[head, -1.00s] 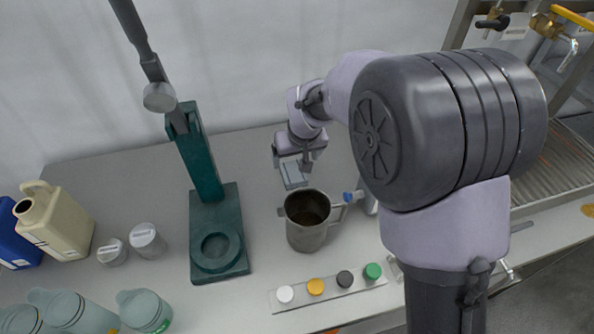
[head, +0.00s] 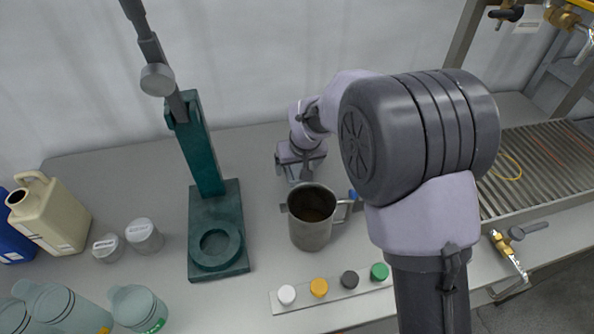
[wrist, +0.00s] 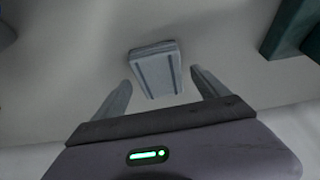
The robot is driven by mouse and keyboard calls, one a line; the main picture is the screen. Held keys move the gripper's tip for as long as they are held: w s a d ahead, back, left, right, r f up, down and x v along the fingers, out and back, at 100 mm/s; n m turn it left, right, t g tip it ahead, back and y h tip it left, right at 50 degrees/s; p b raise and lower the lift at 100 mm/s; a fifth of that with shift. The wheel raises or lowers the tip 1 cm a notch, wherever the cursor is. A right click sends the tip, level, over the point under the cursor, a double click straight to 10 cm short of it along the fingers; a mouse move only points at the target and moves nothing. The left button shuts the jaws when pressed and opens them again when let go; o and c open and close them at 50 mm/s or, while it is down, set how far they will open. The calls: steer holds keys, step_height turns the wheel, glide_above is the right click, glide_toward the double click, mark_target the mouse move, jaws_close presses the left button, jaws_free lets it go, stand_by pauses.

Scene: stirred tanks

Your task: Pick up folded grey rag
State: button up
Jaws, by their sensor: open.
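The folded grey rag (wrist: 155,72) is a small flat pad with darker bluish stripes, lying on the pale bench top in the wrist view. My gripper (wrist: 161,78) is open, with one finger to each side of the rag and the rag framed beyond the fingertips. A gap shows on both sides, and I see no contact. In the head view my gripper (head: 303,175) is low over the bench behind the metal jug, which hides part of it. The rag is mostly hidden there.
The metal jug (head: 313,219) stands just in front of my gripper. A green stand (head: 217,230) is to the left. A strip with coloured caps (head: 333,293) lies nearer. Bottles (head: 52,213) fill the far left; a ribbed drain tray (head: 545,165) is at right.

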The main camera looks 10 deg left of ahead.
mark_target(298, 168)
steer(key=shift+f, duration=0.15)
steer(key=c, duration=1.5)
steer(key=shift+o, duration=0.2)
step_height(298, 168, up, 11)
steer(key=p, duration=0.4)
steer(key=shift+f+p, duration=0.2)
steer(key=shift+p, duration=0.1)
